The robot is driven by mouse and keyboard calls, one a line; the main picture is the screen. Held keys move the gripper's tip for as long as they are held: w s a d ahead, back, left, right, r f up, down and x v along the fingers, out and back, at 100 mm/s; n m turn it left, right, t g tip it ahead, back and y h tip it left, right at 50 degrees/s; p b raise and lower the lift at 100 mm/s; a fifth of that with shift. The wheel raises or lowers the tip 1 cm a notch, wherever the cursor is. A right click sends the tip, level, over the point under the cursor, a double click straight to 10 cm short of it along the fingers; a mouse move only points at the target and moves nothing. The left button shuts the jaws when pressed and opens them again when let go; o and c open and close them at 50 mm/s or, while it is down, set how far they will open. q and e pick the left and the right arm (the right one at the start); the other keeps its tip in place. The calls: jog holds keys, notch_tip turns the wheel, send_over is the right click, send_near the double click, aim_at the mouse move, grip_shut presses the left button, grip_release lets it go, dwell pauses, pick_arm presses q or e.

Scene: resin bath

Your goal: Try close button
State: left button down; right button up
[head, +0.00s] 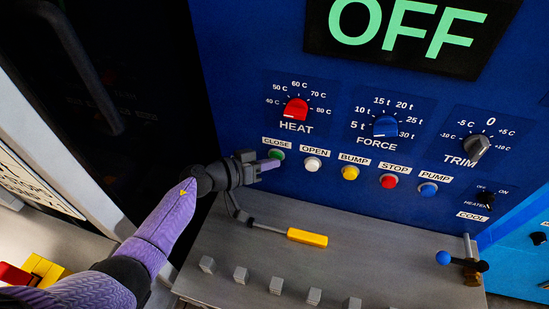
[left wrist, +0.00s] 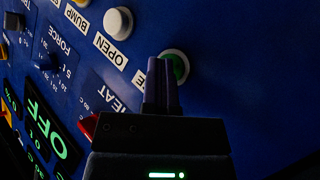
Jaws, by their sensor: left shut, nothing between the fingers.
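The close button (head: 277,153) is a green round button under the CLOSE label, at the left end of a row of buttons on the blue panel. My left gripper (head: 270,164) is shut and empty, its purple fingertips at the lower left of the green button. In the left wrist view the green button (left wrist: 180,66) shows its pale ring, partly hidden behind the shut fingers (left wrist: 162,82). I cannot tell whether the fingertips touch it or whether it is pressed in. My right gripper is not in view.
The white open button (head: 312,164) is just right of the green one, followed by yellow, red and blue buttons. The red heat knob (head: 296,110) is above. A yellow-handled lever (head: 306,237) lies over the grey ledge (head: 350,262) below.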

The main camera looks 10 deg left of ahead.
pick_arm(q)
jog(key=shift+s+p, duration=0.9)
jog(key=shift+s, duration=0.05)
jog(key=s+p, duration=0.3)
jog(key=s, duration=0.2)
jog(key=shift+a+p, duration=0.1)
jog(key=shift+p, duration=0.2)
dwell(0.4)
